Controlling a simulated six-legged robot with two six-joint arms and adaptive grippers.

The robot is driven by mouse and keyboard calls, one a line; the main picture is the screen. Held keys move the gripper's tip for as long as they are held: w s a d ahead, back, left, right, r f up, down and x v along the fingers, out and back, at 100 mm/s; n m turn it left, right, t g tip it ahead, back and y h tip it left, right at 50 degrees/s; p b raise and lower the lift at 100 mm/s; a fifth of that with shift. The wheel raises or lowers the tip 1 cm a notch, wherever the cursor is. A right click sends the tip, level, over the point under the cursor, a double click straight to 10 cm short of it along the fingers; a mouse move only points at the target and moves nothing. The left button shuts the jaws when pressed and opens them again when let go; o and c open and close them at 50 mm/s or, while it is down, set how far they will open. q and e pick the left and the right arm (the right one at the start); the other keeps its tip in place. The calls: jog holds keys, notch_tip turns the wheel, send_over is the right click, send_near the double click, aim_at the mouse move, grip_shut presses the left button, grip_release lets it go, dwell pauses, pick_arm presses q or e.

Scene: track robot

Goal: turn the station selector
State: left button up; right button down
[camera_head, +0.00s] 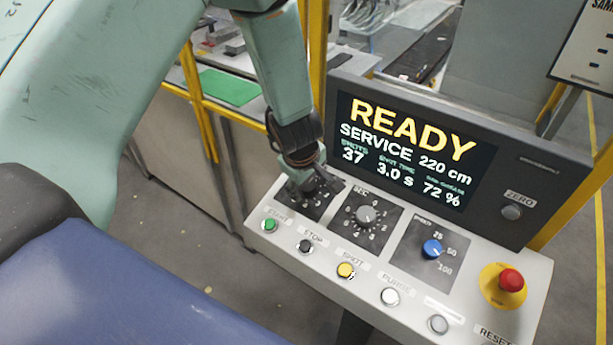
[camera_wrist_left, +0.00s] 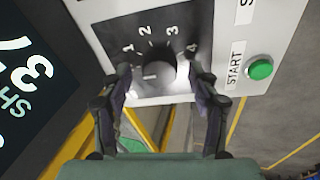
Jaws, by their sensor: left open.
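In the head view my left gripper (camera_head: 313,184) is over the leftmost dial plate (camera_head: 318,207) and hides the knob. My right gripper is not in view.
The console has a SEC dial (camera_head: 366,214), a blue knob (camera_head: 432,249), a red emergency button (camera_head: 511,280) and a row of push buttons, with green START (camera_head: 270,225) close by. The lit screen (camera_head: 410,150) rises behind. Yellow posts stand behind the console.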

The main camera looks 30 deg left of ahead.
pick_arm(q)
jog(key=v, duration=0.7)
dwell(0.4)
dwell(0.5)
jog(key=shift+s, duration=0.1)
